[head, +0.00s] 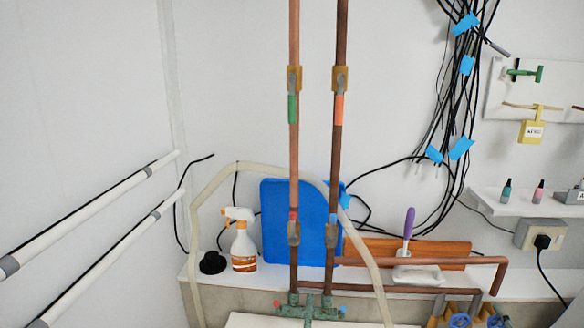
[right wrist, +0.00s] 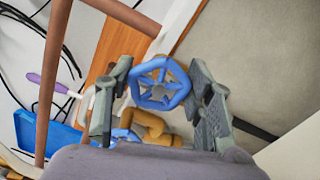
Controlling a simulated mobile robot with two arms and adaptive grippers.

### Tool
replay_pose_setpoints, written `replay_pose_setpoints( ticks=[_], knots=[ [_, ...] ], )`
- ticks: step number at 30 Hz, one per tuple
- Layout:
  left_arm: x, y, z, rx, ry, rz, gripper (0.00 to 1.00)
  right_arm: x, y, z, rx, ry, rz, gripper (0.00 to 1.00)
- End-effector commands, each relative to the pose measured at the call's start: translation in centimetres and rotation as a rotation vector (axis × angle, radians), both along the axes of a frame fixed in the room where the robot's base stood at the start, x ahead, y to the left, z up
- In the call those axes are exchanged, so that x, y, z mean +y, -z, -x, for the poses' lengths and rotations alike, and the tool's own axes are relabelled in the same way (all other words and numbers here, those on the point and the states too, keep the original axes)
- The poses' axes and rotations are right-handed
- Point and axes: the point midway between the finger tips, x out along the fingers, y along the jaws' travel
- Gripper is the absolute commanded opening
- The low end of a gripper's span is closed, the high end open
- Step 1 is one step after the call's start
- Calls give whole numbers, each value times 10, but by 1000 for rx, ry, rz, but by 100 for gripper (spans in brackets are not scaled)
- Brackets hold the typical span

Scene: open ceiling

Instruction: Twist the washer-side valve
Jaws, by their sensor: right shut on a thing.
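Two blue valve handwheels on brass bodies show at the bottom right edge of the head view, a left one (head: 459,321) and a right one (head: 495,322), both partly cut off. In the right wrist view, my right gripper (right wrist: 160,72) has its two grey fingers on opposite sides of a blue handwheel (right wrist: 158,92), shut on its rim. Another blue handwheel (right wrist: 124,134) is lower left, partly hidden behind the near finger. I cannot tell which wheel is the washer-side one. My right gripper is not clear in the head view. My left gripper is not in view.
Copper pipes (head: 338,150) rise on the wall, and a horizontal copper pipe (head: 430,260) runs above the valves. A spray bottle (head: 243,245), a blue board (head: 275,215) and a purple-handled brush (head: 408,225) stand on the ledge. Black cables (head: 455,110) hang on the right.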

Motion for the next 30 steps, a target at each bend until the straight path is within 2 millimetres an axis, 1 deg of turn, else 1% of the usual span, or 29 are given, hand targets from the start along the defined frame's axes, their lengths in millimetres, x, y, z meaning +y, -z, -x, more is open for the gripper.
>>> replay_pose_setpoints(
  ticks=[8, 18, 21, 27, 28, 30],
  knots=[
    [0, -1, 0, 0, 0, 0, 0, 1, 1, 0, 1, 0, -12, 15],
    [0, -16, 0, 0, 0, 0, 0, 1, 1, 0, -27, 0, -263, 15],
    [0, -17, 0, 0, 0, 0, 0, 1, 3, 0, -31, 1, -297, 15],
    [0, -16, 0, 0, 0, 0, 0, 0, 3, 0, -33, 0, -302, 15],
    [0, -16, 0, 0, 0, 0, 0, 0, 3, 0, -33, 0, -302, 50],
    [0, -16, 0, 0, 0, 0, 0, 0, 3, 0, -33, 0, -301, 54]
  ],
)
